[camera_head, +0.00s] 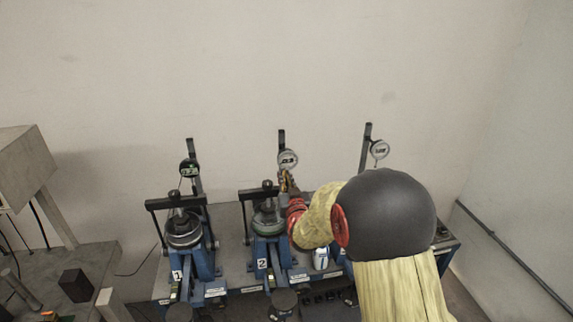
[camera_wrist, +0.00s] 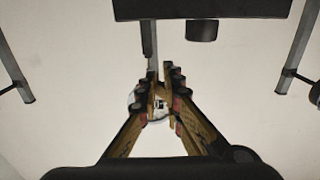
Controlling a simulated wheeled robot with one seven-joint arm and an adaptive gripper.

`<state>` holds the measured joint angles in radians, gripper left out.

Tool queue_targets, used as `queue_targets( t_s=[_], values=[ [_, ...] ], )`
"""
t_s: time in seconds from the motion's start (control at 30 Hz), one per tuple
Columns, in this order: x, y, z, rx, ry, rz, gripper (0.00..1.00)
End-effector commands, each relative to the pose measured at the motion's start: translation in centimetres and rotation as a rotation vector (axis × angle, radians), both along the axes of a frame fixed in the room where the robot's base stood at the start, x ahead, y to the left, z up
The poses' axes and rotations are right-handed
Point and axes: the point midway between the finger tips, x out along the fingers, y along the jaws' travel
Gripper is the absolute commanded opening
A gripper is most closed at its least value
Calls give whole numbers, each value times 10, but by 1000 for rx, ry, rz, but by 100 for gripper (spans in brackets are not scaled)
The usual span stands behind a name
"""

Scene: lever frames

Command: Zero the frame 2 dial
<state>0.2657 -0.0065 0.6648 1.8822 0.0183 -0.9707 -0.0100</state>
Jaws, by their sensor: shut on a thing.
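The frame 2 dial (camera_head: 288,159) is a round, pale gauge with a small dark display, on a dark post above the blue frame 2 (camera_head: 268,250). Its digits are too small to read surely. My gripper (camera_head: 285,178) is at the dial's lower edge in the head view. In the wrist view, my gripper (camera_wrist: 163,75) has its fingers close together in front of the dial (camera_wrist: 158,104), shut on it. The fingers hide much of the dial there, and the exact contact is hidden.
Frame 1 (camera_head: 190,262) with its dial (camera_head: 188,168) stands left. Another dial (camera_head: 379,149) stands right, its frame mostly hidden by my arm. A grey table (camera_head: 100,262) is at far left. A plain wall rises behind.

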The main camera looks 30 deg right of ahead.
Motion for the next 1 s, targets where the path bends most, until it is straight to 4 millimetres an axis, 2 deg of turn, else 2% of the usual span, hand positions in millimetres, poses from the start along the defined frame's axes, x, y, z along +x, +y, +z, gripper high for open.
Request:
queue_targets(
  t_s=[0.03,1.0],
  values=[
    [1,-3,5,-1,-11,-4,0],
    [-3,-14,0,-1,-6,-2,0]
  ],
)
